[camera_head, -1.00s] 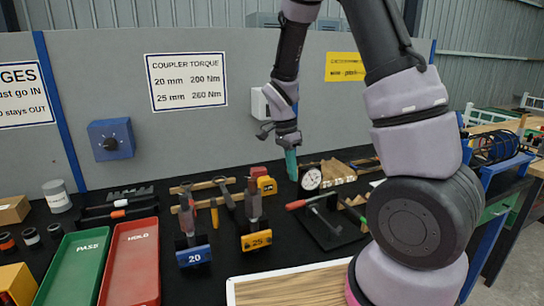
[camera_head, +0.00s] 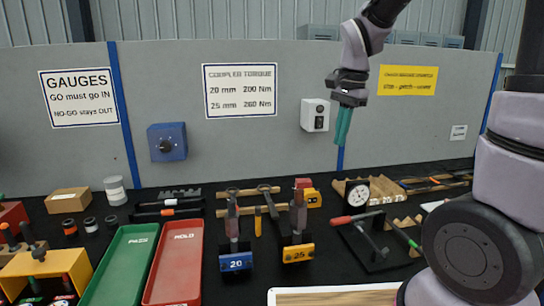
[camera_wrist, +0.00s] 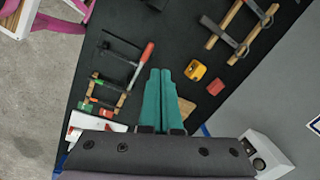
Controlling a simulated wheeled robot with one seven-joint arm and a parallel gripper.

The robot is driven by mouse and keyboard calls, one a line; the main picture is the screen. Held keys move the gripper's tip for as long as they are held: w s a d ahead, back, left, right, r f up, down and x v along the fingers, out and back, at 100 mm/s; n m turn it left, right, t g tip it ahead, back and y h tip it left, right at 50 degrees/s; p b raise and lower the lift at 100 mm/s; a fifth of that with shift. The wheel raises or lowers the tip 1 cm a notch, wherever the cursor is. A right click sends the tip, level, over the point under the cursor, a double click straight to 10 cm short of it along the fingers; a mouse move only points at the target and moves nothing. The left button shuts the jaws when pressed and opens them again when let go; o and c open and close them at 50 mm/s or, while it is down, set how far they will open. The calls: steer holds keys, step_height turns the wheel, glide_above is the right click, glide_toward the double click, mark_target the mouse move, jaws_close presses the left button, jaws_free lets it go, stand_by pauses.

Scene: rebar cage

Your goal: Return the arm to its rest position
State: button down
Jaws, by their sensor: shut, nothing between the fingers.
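My gripper (camera_head: 343,126) is raised above the back of the black bench, in front of the grey panel, its teal fingers pointing down. It also shows in the wrist view (camera_wrist: 160,78), where the two teal fingers lie side by side, shut with nothing between them. My arm rises from the right of the head view, and its upper links leave the top of the picture. No object touches the fingers.
Below the gripper stand a dial gauge (camera_head: 357,194) and a red-handled clamp fixture (camera_head: 365,235). A white switch box (camera_head: 315,115) is on the panel left of the gripper. The green tray (camera_head: 120,265) and red tray (camera_head: 174,262) look empty.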

steer(key=s+d+r+n+t+y, duration=0.1)
steer(key=s+d+r+n+t, duration=0.5)
steer(key=s+r, duration=0.4)
steer(key=shift+s+d+r+n, duration=0.15)
steer(key=shift+s+r+n, duration=0.15)
steer(key=shift+s, duration=0.55)
steer(key=c, duration=0.8)
jaws_free()
